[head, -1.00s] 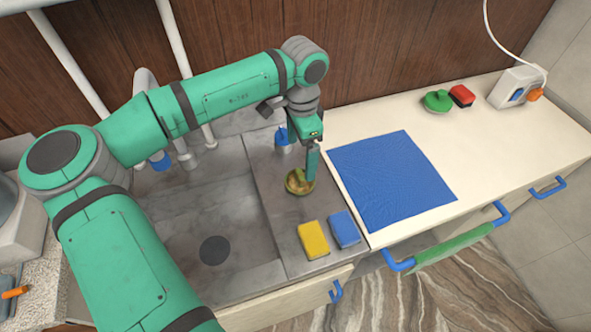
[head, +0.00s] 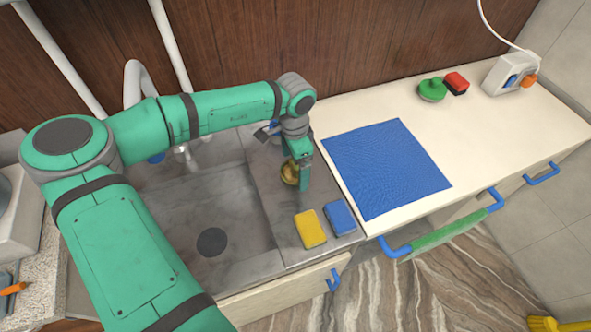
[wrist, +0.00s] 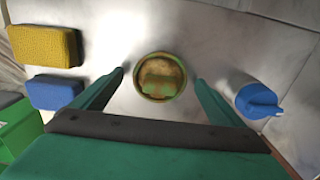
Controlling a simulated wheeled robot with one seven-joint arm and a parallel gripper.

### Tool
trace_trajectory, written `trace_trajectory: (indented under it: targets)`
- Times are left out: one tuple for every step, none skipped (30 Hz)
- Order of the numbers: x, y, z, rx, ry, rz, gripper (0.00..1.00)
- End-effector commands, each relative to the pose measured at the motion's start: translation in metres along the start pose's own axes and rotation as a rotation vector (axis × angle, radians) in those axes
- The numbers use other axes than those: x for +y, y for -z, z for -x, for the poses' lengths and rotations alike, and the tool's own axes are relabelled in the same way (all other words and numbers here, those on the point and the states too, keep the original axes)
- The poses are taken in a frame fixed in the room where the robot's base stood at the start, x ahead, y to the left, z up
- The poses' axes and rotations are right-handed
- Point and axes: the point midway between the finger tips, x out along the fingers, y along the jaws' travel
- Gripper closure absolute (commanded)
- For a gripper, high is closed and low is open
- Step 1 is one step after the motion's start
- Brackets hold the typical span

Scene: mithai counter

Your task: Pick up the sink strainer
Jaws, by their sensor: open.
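The sink strainer (wrist: 160,77) is a small round brass-coloured dish with a green piece in it. It sits on the grey ledge beside the sink basin. In the head view the strainer (head: 289,173) is partly hidden behind my gripper (head: 303,180). In the wrist view my gripper (wrist: 160,78) is open, with one finger to the left of the strainer and one to the right. Gaps show between the fingers and its rim, and nothing is held.
A yellow sponge (head: 310,230) and a blue sponge (head: 341,218) lie near the ledge's front. A blue-topped bottle (wrist: 259,100) stands close to the right finger in the wrist view. The sink basin (head: 190,220) is to the left, a blue cloth (head: 385,168) to the right.

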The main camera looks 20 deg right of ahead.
Motion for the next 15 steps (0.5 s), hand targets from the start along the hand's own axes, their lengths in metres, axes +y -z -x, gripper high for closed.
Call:
trace_trajectory:
  targets:
    - [0.0002,0.0008,-0.0001,0.0,0.0,-0.001,0.08]
    - [0.0003,0.0012,-0.0001,0.0,0.0,-0.002,0.08]
    - [0.0004,0.0015,0.0,0.0,0.0,-0.002,0.08]
    - [0.0005,0.0017,0.0001,0.0,0.0,-0.003,0.08]
    - [0.0006,0.0019,0.0001,0.0,0.0,-0.003,0.08]
    - [0.0007,0.0021,0.0001,0.0,0.0,-0.003,0.17]
    - [0.0007,0.0021,0.0001,0.0,0.0,-0.004,0.24]
    - [0.0007,0.0022,0.0002,0.0,0.0,-0.004,0.32]
    - [0.0008,0.0023,0.0002,0.0,0.0,-0.004,0.41]
    - [0.0008,0.0023,0.0002,0.0,0.0,-0.004,0.48]
    - [0.0008,0.0023,0.0002,0.0,0.0,-0.004,0.52]
    - [0.0008,0.0023,0.0002,0.0,0.0,-0.004,0.52]
    - [0.0009,0.0023,0.0002,0.0,0.0,-0.004,0.52]
    - [0.0009,0.0023,0.0003,0.0,0.0,-0.004,0.52]
    - [0.0008,0.0024,0.0003,0.0,0.0,-0.004,0.52]
